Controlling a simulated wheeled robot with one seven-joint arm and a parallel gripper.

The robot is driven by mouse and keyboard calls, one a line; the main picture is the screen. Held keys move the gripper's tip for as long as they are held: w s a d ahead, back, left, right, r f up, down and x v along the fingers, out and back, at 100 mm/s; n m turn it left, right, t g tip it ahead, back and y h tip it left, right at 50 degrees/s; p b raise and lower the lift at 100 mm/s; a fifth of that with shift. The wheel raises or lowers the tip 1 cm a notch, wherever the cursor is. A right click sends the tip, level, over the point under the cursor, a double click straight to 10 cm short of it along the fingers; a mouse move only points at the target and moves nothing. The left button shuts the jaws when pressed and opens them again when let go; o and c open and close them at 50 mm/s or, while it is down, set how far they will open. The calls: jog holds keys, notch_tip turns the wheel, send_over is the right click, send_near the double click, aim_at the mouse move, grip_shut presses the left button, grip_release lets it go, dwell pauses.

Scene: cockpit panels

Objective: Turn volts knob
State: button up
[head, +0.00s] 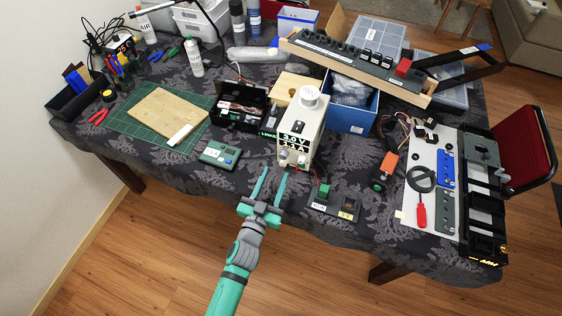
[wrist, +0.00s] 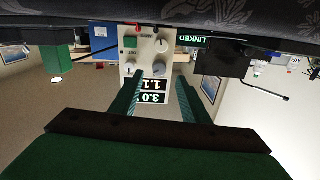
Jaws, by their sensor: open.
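A white power supply (head: 308,120) stands on the cloth-covered table, with a dark display reading 3.0 V. Its front panel (wrist: 146,54) appears upside down in the wrist view, with a green button (wrist: 130,42) and several grey-white knobs. One knob (wrist: 159,70) is near the display (wrist: 152,92), another knob (wrist: 129,69) is beside it, and a third knob (wrist: 161,46) is farther from the display. The small lettering does not show clearly which is volts. My gripper (head: 274,173) is open and empty, in front of the panel and apart from it; its fingers (wrist: 158,84) point toward the knobs.
A grey-green meter box (head: 220,154) lies left of the supply. A small panel with a green block (head: 324,190) lies to the right, near the table edge. A black case (head: 240,104) and blue bin (head: 352,112) stand close by.

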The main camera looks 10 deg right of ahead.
aim_at(283, 158)
jog(key=shift+x, duration=3.35)
jog(key=c, duration=1.1)
